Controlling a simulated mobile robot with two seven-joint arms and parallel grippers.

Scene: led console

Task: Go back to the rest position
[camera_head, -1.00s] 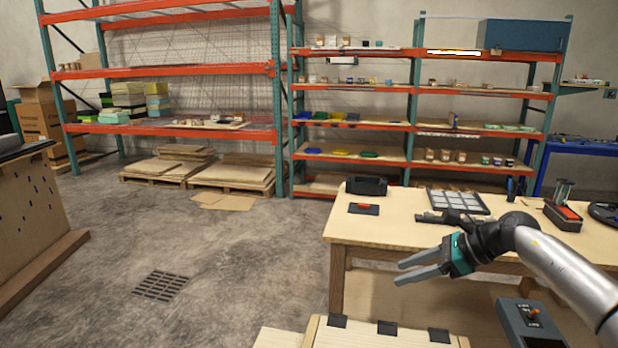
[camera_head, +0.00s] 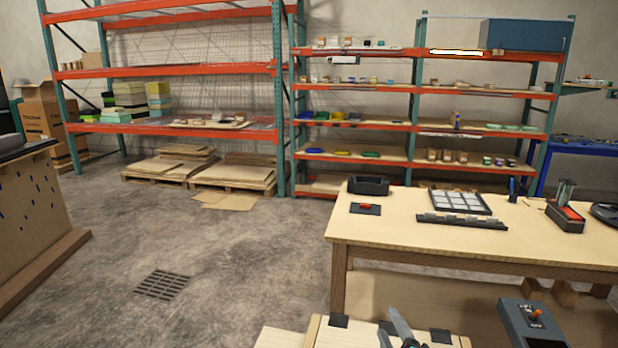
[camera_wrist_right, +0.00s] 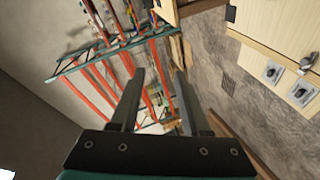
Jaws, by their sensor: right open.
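My right gripper (camera_head: 391,326) shows at the bottom edge of the head view, its two grey fingers apart and pointing up, with the rest of the arm out of frame. It is in front of the low light-wood surface with dark pads. In the right wrist view the fingers (camera_wrist_right: 158,78) stand apart with nothing held between them. The wooden table (camera_head: 400,235) is behind the gripper and clear of it. My left gripper is in neither view.
The table carries a dark tray with pale squares (camera_head: 460,201), a black bin (camera_head: 368,186) and a red-buttoned plate (camera_head: 366,208). A grey box with an orange knob (camera_head: 533,323) stands at lower right. Shelves (camera_head: 350,128) line the back. The floor at left is open.

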